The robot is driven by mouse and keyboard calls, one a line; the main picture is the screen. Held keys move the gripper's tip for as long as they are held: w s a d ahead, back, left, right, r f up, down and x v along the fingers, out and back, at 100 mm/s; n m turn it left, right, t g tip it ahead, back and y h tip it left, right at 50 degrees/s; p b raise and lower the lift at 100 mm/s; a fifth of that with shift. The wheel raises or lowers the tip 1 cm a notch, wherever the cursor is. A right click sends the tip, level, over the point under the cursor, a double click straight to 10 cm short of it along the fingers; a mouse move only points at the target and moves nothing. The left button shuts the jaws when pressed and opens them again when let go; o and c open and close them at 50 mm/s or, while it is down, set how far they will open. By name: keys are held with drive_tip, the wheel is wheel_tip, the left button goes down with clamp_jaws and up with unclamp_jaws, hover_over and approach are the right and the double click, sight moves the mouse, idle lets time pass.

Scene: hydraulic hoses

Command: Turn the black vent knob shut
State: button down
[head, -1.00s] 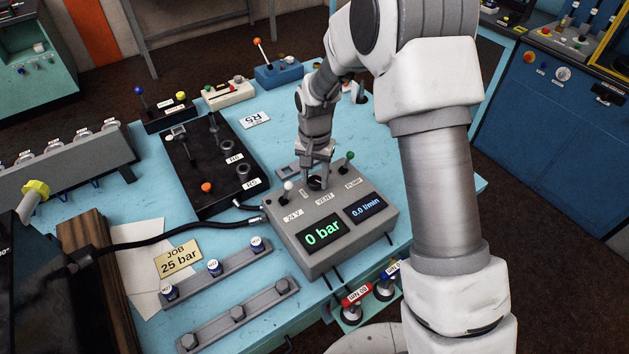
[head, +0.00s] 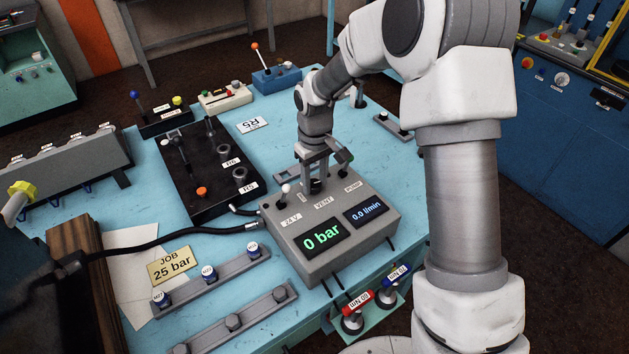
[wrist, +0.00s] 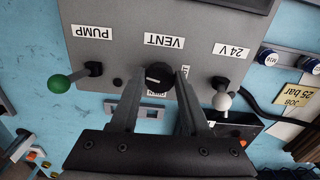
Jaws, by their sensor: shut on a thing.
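The grey control box (head: 290,245) stands on the blue bench, its displays reading 0 bar and 0.0 l/min. The black vent knob (wrist: 159,75) sits on its top face below the VENT label, between the PUMP and 24 V switches; in the head view the knob (head: 316,186) is partly hidden by the fingers. My gripper (wrist: 158,82) is shut on the knob, one finger on each side. In the head view my gripper (head: 316,180) reaches down to the box from behind. An OPEN label shows beside the knob, partly covered. The knob's pointer direction cannot be made out.
The green-tipped pump lever (wrist: 60,83) and the white-tipped 24 V lever (wrist: 222,101) stand close on either side of my fingers. A black valve panel (head: 205,170) lies left of the box. Hoses run to the box's left side.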

sight(315, 184)
drive_tip(key=shift+n, duration=1.2)
drive_tip(key=shift+c, duration=1.9)
unclamp_jaws()
drive_tip(key=shift+r, duration=0.1)
wheel_tip(315, 184, up, 17)
drive_tip(key=shift+r, duration=0.15)
